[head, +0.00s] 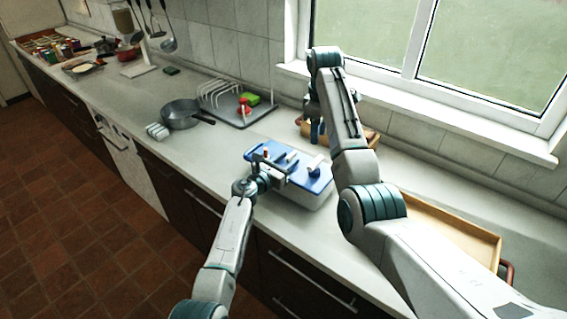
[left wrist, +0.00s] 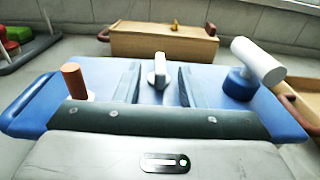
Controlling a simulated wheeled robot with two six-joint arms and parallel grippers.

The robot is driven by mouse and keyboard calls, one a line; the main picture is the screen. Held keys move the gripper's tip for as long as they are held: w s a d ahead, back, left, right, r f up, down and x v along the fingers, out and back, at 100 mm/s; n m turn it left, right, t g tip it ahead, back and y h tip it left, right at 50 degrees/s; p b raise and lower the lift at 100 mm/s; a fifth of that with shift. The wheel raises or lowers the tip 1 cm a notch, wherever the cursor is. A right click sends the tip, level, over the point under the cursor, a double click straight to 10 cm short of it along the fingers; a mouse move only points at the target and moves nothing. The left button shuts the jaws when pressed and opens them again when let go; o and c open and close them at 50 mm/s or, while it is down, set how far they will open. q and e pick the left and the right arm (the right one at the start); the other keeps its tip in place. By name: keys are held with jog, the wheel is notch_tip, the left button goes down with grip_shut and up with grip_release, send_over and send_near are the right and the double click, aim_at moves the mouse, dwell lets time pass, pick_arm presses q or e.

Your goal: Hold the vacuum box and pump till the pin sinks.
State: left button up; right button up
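The vacuum box has a blue lid (head: 312,183) and a pale body (head: 308,198), and stands on the counter near its front edge. Its blue lid (left wrist: 215,105) fills the middle of the left wrist view. An orange-brown pin (left wrist: 74,80) stands up at the lid's left. The white pump handle (left wrist: 258,62) on a blue base (left wrist: 238,84) is at the right. My left gripper (left wrist: 158,84) is open over the lid, a white knob (left wrist: 160,66) showing between its fingers. My right gripper (head: 317,131) points down behind the box; its finger gap is unclear.
A wooden crate (left wrist: 165,44) stands behind the box, and a wooden tray (head: 455,226) lies to the right, partly behind my right arm. A grey pan (head: 181,114) and a rack (head: 216,94) stand to the left. The window sill (head: 470,122) runs behind.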

pick_arm(q)
jog(key=f+v, duration=0.1)
jog(key=v, duration=1.1)
notch_tip(320, 180, up, 7)
jog(key=p, duration=0.5)
jog(key=shift+p, duration=0.3)
jog(key=shift+f, duration=0.1)
